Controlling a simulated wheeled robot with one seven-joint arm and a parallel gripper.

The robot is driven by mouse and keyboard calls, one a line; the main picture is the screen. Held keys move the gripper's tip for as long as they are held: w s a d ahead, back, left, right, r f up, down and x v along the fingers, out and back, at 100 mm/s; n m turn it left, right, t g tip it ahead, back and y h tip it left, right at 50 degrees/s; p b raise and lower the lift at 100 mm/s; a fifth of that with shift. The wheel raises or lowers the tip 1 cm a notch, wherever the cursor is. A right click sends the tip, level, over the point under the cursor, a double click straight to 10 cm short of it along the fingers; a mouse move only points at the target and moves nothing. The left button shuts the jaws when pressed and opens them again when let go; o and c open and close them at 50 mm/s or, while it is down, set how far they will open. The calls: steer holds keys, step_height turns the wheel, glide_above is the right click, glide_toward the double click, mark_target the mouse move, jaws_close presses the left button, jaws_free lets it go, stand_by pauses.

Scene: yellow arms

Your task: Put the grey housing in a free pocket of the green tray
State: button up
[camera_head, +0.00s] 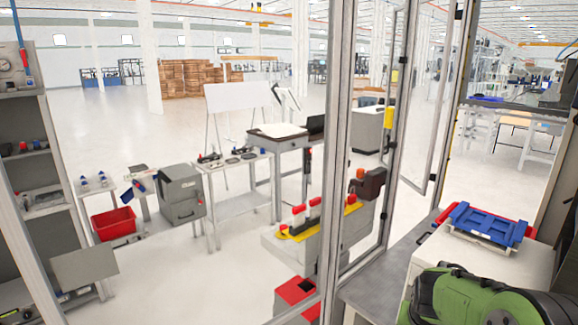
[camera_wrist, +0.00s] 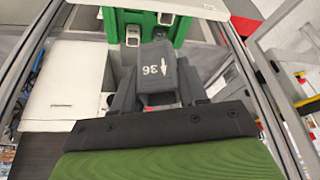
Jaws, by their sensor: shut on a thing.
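The green tray (camera_wrist: 179,28) is at the top of the wrist view, beyond the housing. Neither the tray nor my gripper is in the head view.
A white surface (camera_wrist: 62,82) lies left of the housing in the wrist view. In the head view, a blue tray (camera_head: 487,224) rests on a white-topped stand at right, with red beneath it. Framed posts (camera_head: 337,150) stand close by. A red bin (camera_head: 113,224) is at left.

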steer(key=s+a+f+n+y+b, duration=0.1)
steer(key=a+f+b, duration=0.3)
steer(key=f, duration=0.9)
steer(key=s+a+f+n+y+b, duration=0.1)
steer(key=a+f+n+b, duration=0.3)
steer(key=a+f, duration=0.5)
step_height(320, 180, down, 5)
steer(key=shift+s+f+n+t+b, duration=0.1)
steer(key=shift+s+n+t+b, duration=0.2)
steer(key=shift+s+b, duration=0.2)
